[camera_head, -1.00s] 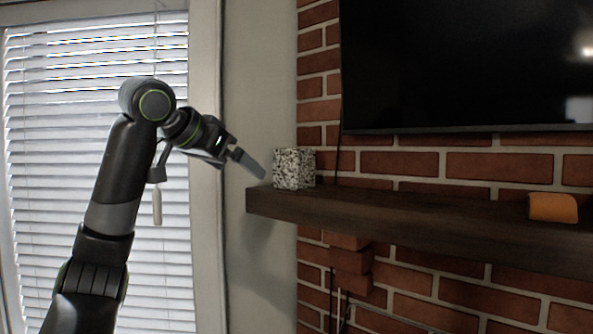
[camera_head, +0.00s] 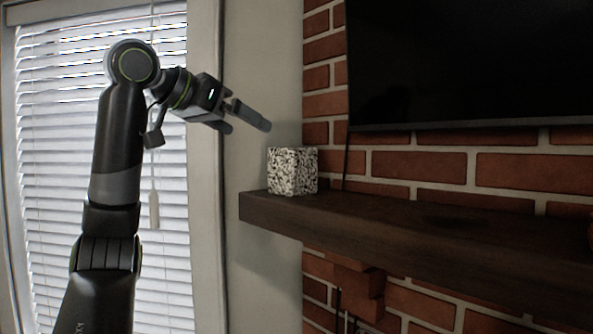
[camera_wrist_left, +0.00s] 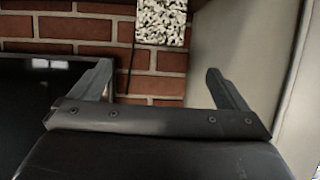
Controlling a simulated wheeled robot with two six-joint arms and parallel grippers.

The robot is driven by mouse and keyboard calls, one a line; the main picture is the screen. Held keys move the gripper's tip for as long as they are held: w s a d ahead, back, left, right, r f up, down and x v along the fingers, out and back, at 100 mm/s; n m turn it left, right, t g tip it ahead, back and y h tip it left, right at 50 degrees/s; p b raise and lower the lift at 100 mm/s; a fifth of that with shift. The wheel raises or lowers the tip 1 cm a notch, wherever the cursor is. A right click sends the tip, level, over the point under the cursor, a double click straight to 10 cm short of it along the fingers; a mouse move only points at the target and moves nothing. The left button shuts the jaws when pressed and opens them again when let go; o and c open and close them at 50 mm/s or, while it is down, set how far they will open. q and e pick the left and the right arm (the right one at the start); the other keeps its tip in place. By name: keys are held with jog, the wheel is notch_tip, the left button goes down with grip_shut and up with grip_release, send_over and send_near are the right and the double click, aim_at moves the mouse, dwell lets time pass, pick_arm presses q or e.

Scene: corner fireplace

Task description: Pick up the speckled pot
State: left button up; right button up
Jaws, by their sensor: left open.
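The speckled pot (camera_head: 292,171), a black-and-white square block shape, stands upright on the left end of the dark wooden mantel (camera_head: 400,228). My left gripper (camera_head: 250,118) is above and to the left of the pot in the head view, apart from it, open and empty. In the left wrist view the pot (camera_wrist_left: 162,22) shows at the top edge, partly cut off, beyond the open fingers (camera_wrist_left: 160,82). My right gripper is not in view.
A brick wall (camera_head: 420,165) is behind the mantel, with a black screen (camera_head: 470,65) above it. A window with blinds (camera_head: 60,150) is at the left.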

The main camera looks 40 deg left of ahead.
aim_at(293, 152)
pick_arm(q)
jog(key=p+x, duration=0.5)
jog(key=x, duration=0.9)
jog(key=shift+w, duration=0.3)
jog(key=shift+w+f, duration=0.2)
jog(key=shift+w, duration=0.1)
jog(key=shift+s+d, duration=0.1)
jog(key=shift+s, duration=0.1)
jog(key=c, duration=0.3)
jog(key=shift+r, duration=0.1)
jog(key=c, duration=1)
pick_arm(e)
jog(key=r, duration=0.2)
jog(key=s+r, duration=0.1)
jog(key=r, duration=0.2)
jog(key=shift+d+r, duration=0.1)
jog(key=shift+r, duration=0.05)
